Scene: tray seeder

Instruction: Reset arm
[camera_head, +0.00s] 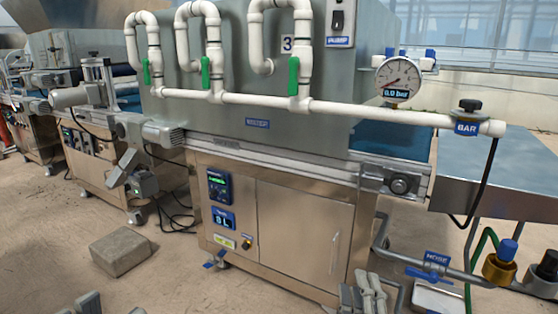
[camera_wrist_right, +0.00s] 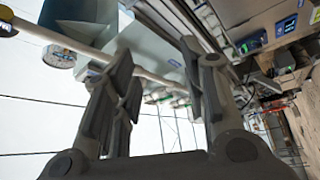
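My right gripper (camera_head: 364,295) is at the bottom edge of the head view, in front of the steel cabinet. In the right wrist view, my right gripper (camera_wrist_right: 157,65) has its two dark fingers apart, with nothing between them. At the bottom left edge of the head view, the fingertips of my left gripper (camera_head: 112,306) show as grey parts with floor between them. The rest of the left gripper is cut off by the frame. Neither gripper is seen touching anything.
The steel cabinet (camera_head: 305,228) carries the machine with white pipes (camera_head: 350,106), green valve handles and a pressure gauge (camera_head: 398,79). A grey block (camera_head: 121,250) lies on the floor at left. Bare floor surrounds it.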

